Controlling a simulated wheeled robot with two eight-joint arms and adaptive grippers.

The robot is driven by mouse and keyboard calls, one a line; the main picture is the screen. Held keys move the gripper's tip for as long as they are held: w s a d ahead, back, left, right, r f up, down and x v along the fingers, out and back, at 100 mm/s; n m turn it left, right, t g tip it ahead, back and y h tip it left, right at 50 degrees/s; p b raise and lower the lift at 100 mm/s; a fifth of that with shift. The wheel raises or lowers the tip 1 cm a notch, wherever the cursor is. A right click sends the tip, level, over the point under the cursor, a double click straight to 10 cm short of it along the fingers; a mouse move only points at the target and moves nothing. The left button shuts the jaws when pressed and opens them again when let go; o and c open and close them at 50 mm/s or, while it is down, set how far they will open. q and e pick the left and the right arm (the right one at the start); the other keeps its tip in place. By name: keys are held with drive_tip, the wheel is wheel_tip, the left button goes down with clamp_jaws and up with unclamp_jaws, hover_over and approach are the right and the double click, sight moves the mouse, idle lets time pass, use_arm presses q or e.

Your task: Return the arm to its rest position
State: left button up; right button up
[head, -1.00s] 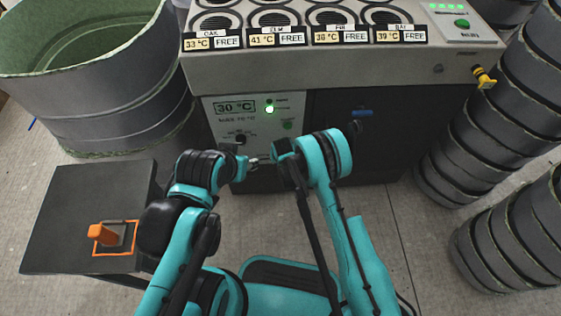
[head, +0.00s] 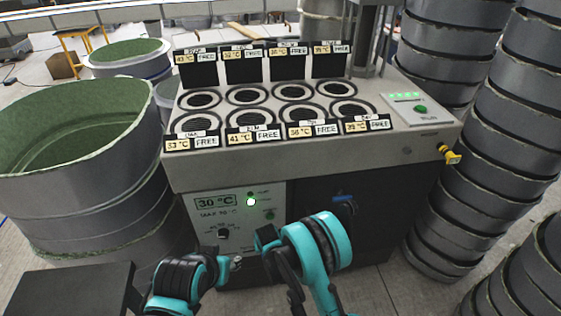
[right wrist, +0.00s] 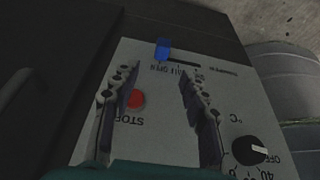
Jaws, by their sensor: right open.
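My left arm (head: 185,282) comes in at the bottom left, with its small gripper (head: 237,262) near the front panel of the bench machine. Its fingers are too small to tell open from shut. My right arm (head: 325,245) is bent beside it, in front of the same panel, and its fingers are hidden in the head view. In the right wrist view my right gripper (right wrist: 157,78) is open and nothing is between its fingers. Beyond them is the control panel with a red stop button (right wrist: 136,99), a blue tab (right wrist: 162,48) and a black knob (right wrist: 249,151).
The machine (head: 390,150) has two rows of round wells and several temperature labels. A large green-lined tub (head: 75,200) stands left, a dark table (head: 70,290) lower left. Stacked grey rings (head: 480,180) stand right. A yellow valve (head: 450,156) sticks out at the machine's right.

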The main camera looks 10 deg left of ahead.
drive_tip(key=s+d+r, duration=0.1)
drive_tip(key=d+r, duration=0.4)
drive_tip(key=r, duration=0.4)
drive_tip(key=s+d+r+m+t, duration=0.1)
drive_tip(key=s+d+r, duration=0.1)
drive_tip(key=d+r, duration=0.5)
drive_tip(key=s+d+r, duration=0.1)
drive_tip(key=d+r, duration=0.3)
drive_tip(key=r, duration=0.6)
drive_tip(key=s+d+r+m+t, duration=0.1)
drive_tip(key=s+d+r, duration=0.2)
drive_tip(key=s+d, duration=0.4)
drive_tip(key=s+d+r+m+t+h, duration=0.1)
drive_tip(key=s+d+r, duration=0.2)
drive_tip(key=s+d, duration=0.4)
drive_tip(key=s, duration=0.5)
drive_tip(key=shift+r, duration=0.3)
drive_tip(key=shift+s, duration=0.1)
